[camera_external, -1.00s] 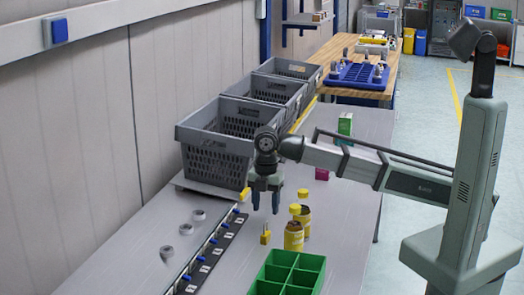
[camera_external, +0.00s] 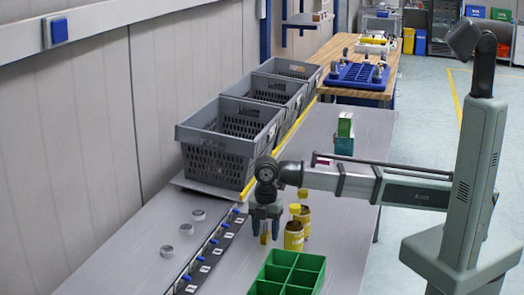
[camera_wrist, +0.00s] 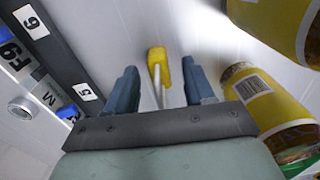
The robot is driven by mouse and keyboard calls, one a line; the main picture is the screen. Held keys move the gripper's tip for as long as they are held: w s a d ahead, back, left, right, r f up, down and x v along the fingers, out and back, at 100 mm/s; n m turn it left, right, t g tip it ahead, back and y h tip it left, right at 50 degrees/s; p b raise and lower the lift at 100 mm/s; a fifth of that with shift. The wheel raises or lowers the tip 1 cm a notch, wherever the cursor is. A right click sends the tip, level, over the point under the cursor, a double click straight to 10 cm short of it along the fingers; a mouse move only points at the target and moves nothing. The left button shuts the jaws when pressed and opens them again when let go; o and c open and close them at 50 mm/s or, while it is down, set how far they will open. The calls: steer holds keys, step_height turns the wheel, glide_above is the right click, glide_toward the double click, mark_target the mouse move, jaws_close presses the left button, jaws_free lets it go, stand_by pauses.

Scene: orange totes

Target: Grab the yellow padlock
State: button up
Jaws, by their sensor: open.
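The yellow padlock (camera_wrist: 158,60) stands out in the wrist view, with its yellow body toward the top and its pale shackle pointing toward my palm. In the external view the padlock (camera_external: 264,239) is partly hidden by my fingers, low over the grey table. My gripper (camera_external: 266,232) is open, pointing down around the padlock. In the wrist view my gripper (camera_wrist: 162,84) has one blue finger on each side of the shackle, with gaps visible on both sides.
Two yellow-labelled jars (camera_external: 293,237) (camera_external: 304,219) stand close on the right. A black numbered strip with blue hooks (camera_external: 212,253) runs on the left. A green divided box (camera_external: 290,274) is in front. Grey crates (camera_external: 225,165) stand behind.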

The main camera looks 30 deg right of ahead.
steer(key=shift+f, duration=0.65)
steer(key=shift+c, duration=0.5)
jaws_close()
